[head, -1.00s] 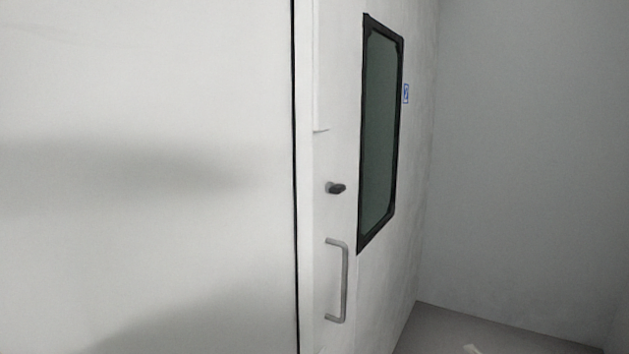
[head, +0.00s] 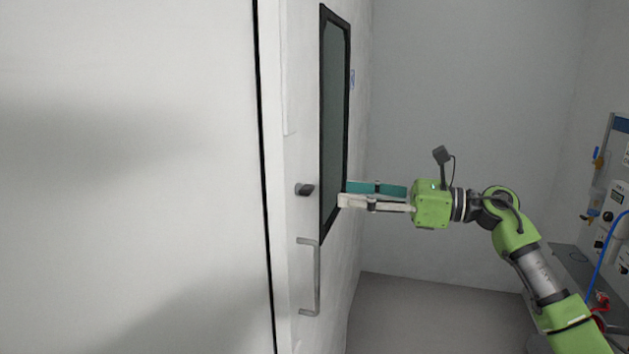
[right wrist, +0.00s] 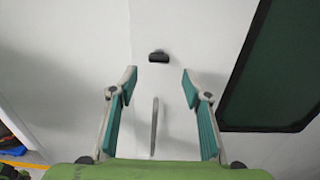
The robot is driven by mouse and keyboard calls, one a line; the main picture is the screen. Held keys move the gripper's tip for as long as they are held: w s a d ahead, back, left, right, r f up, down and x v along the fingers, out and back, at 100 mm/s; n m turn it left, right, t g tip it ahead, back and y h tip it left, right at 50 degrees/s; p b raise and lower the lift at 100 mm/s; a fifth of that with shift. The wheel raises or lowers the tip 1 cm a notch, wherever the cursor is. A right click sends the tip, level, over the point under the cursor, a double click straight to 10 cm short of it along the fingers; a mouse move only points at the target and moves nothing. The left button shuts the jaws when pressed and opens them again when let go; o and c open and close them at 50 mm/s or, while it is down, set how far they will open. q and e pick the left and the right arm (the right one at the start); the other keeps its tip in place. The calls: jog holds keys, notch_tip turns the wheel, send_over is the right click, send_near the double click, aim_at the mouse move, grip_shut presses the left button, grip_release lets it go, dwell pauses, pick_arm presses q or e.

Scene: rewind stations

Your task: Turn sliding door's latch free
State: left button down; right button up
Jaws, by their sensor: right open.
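The latch (head: 304,189) is a small dark knob on the white sliding door (head: 300,85), above a grey bar handle (head: 316,275). My right gripper (head: 343,194) reaches in from the right with its fingers pointing at the door, a little to the right of the latch and apart from it. In the right wrist view the latch (right wrist: 158,56) shows just beyond the fingertips, between the lines of the two spread fingers of my right gripper (right wrist: 159,77). The right gripper is open and empty. The left gripper is not in view.
A dark-framed window (head: 334,120) is set in the door right of the latch. The bar handle (right wrist: 154,127) hangs below the latch in the wrist view. A panel with fittings and a blue hose (head: 604,250) stands at the far right. Grey floor (head: 430,315) is clear.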

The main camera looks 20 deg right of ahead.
aim_at(313, 189)
jog(key=p+x, duration=0.2)
jog(key=x, duration=0.5)
jog(key=shift+a+r, duration=0.1)
jog(key=shift+r, duration=0.1)
jog(key=shift+w+a+f+p, duration=0.2)
jog(key=shift+w+a+p, duration=0.25)
jog(key=shift+a, duration=0.2)
jog(key=shift+c, duration=0.3)
jog(key=c, duration=1)
